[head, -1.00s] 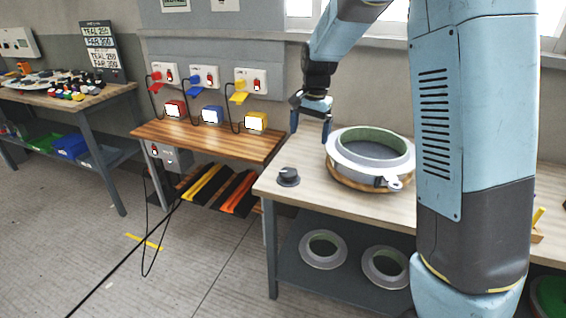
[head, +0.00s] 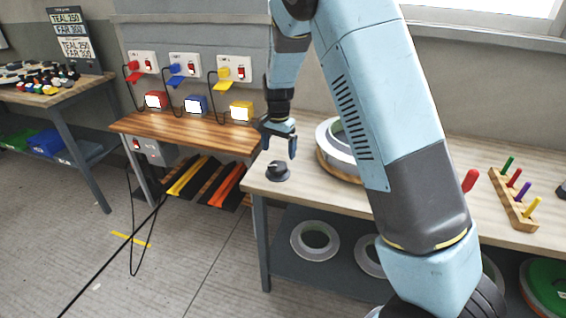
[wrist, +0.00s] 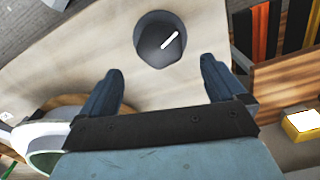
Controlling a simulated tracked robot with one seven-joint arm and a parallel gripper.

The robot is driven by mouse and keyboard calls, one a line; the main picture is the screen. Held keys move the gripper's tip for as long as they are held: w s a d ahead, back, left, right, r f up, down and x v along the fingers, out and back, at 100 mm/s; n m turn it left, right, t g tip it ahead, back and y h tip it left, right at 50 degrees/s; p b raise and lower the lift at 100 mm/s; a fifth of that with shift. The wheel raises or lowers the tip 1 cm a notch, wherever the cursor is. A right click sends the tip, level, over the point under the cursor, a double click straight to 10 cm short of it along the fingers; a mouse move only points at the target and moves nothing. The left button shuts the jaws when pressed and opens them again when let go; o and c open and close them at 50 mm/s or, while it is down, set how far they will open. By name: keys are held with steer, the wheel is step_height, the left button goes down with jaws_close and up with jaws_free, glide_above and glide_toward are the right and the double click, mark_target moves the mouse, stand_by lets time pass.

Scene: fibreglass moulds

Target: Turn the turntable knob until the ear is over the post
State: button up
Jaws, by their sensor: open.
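The turntable knob (head: 278,171) is a dark round dial on the left end of the pale wooden bench. In the wrist view the knob (wrist: 160,39) has a white pointer line and lies beyond my fingertips, roughly centred between them. My gripper (head: 279,148) is open and empty, just above the knob and apart from it; its two fingers also show in the wrist view (wrist: 161,68). The grey ring mould (head: 334,150) sits on the wooden turntable (head: 334,170) right of the knob, partly hidden by my arm. The ear and the post cannot be made out now.
A wooden shelf (head: 190,130) with small red, blue and yellow boxes stands left of the bench. A rack of coloured pegs (head: 514,199) stands at the bench's right. Spare rings (head: 315,240) lie on the lower shelf. The bench around the knob is clear.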

mark_target(279, 164)
steer(key=shift+f, duration=3.1)
steer(key=shift+c, duration=0.2)
